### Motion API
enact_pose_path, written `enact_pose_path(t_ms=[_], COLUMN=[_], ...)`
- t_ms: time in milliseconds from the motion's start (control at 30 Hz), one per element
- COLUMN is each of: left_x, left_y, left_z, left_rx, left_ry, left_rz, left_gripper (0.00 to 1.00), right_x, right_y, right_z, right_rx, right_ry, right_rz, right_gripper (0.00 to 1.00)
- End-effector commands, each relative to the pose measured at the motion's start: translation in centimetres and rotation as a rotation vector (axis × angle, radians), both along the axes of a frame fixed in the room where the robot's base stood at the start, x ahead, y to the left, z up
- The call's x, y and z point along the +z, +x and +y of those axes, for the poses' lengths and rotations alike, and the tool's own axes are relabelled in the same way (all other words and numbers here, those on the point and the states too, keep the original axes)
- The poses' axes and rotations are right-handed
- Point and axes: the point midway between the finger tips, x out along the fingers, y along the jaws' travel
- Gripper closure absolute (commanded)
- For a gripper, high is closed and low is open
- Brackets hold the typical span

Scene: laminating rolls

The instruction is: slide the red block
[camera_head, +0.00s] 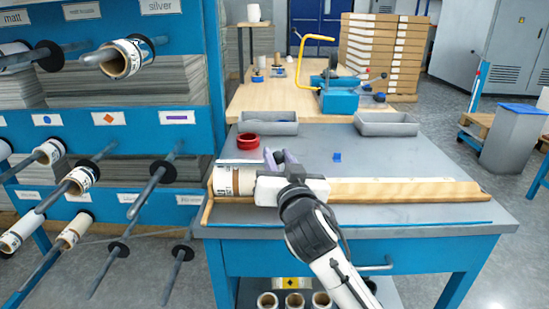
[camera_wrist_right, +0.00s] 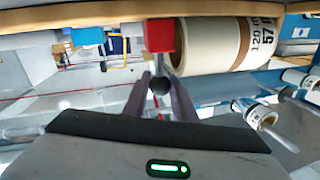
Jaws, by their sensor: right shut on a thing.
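The red block (camera_wrist_right: 160,36) shows in the right wrist view beside the end of a white roll (camera_wrist_right: 215,45). A dark round knob (camera_wrist_right: 160,85) shows just below it, between my finger tips. My right gripper (camera_wrist_right: 160,78) is shut on this knob. In the head view my right gripper (camera_head: 281,157) is over the wooden rail (camera_head: 400,190), close to the right end of the white roll (camera_head: 228,180). The red block is hidden behind the gripper in that view. My left gripper is not in view.
A red ring (camera_head: 248,142) and a small blue piece (camera_head: 337,157) lie on the grey bench top (camera_head: 435,160). Two grey trays (camera_head: 387,124) stand at its back. A blue rack (camera_head: 150,135) with rolls on rods is at the left. The rail's right part is clear.

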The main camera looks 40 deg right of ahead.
Motion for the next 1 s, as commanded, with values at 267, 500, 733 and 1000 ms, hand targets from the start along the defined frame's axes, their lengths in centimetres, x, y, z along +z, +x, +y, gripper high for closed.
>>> enact_pose_path(t_ms=[267,500,733,1000], left_x=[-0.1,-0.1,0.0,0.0], left_y=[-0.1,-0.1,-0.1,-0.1], left_z=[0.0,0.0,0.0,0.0], left_rx=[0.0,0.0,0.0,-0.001], left_ry=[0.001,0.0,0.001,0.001], left_rz=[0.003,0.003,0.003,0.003], left_gripper=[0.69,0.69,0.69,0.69], right_x=[0.0,0.0,-0.1,-0.2], right_y=[-0.1,0.0,-1.2,-6.0], right_z=[-0.1,0.0,0.7,2.9], right_rx=[-0.002,0.0,0.002,0.003], right_ry=[-0.001,-0.001,0.001,0.003], right_rz=[0.001,0.0,0.0,0.002], right_gripper=[0.62,0.57,0.57,0.57])
